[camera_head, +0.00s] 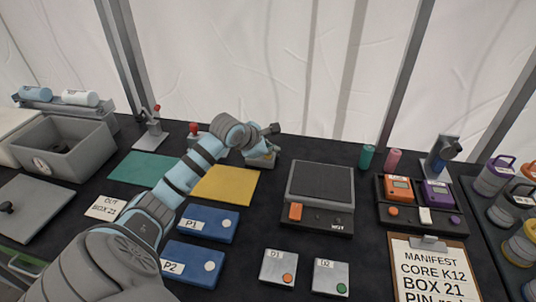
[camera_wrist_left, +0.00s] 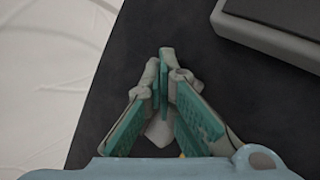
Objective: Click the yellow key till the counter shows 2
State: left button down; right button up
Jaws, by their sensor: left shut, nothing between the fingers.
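My left gripper (camera_head: 270,131) is shut and empty at the back of the table, behind the yellow mat. In the left wrist view its fingers (camera_wrist_left: 164,62) meet at the tips. A small grey device (camera_head: 262,160) stands just under and beside the gripper, partly covered by it. I cannot tell whether they touch. In the left wrist view a grey piece (camera_wrist_left: 158,132) shows between the fingers, with a speck of yellow below it. The yellow key and the counter reading cannot be made out. My right gripper is not in view.
A scale (camera_head: 320,182) stands right of the yellow mat (camera_head: 226,186). A red-topped device (camera_head: 194,130) is left of the gripper. Blue boxes P1 (camera_head: 207,223) and P2 (camera_head: 193,264) lie in front, close to my left arm. Green and pink cylinders stand at the back right.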

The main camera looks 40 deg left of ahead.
aim_at(270, 156)
pick_arm(q)
jog(key=shift+r+p, duration=0.4)
jog(key=shift+r, duration=0.35)
notch_tip(270, 156, up, 5)
jog(key=p, duration=0.3)
jog(key=shift+p, duration=0.3)
jog(key=shift+f, duration=0.1)
dwell(0.4)
